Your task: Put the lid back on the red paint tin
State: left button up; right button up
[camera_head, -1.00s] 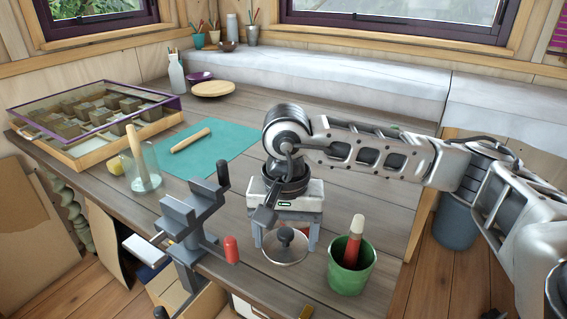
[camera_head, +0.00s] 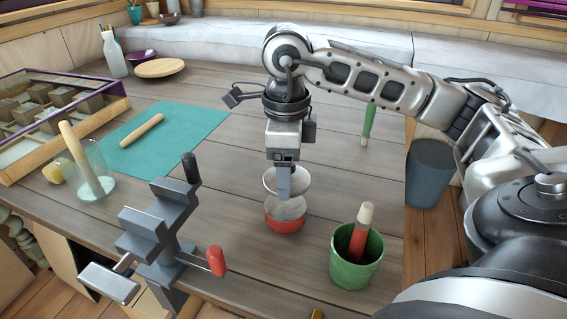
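The red paint tin (camera_head: 285,225) stands upright on the wooden table, below my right gripper. Its top is open towards me and looks pale grey inside. The round lid (camera_head: 299,180) is a pale disc just above the tin, apart from its rim as far as I can see. My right gripper (camera_head: 284,194) points straight down and appears shut on the lid's knob, with the fingers seen edge-on and the knob hidden. My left gripper is not in view.
A green cup (camera_head: 345,272) with a red-handled tool stands to the right of the tin. A grey vise (camera_head: 165,232) with a red handle end is at the front left. A teal mat (camera_head: 185,130), a glass jar (camera_head: 92,175) and a display case (camera_head: 110,100) lie further left.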

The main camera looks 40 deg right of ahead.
aim_at(284, 205)
notch_tip(284, 205, down, 4)
jog(key=b, duration=0.3)
jog(key=shift+f, duration=0.25)
jog(key=shift+f+b, duration=0.45)
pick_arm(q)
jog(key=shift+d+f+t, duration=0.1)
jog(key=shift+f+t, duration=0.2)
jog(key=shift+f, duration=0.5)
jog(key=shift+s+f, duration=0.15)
pick_arm(e)
jog(key=shift+w, duration=0.1)
pick_arm(q)
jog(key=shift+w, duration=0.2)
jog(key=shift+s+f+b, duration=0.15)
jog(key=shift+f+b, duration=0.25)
jog(key=shift+b, duration=0.05)
pick_arm(e)
jog(key=shift+f, duration=0.2)
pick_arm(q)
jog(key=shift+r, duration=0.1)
pick_arm(e)
jog(key=o, duration=1)
jog(key=shift+o, duration=0.5)
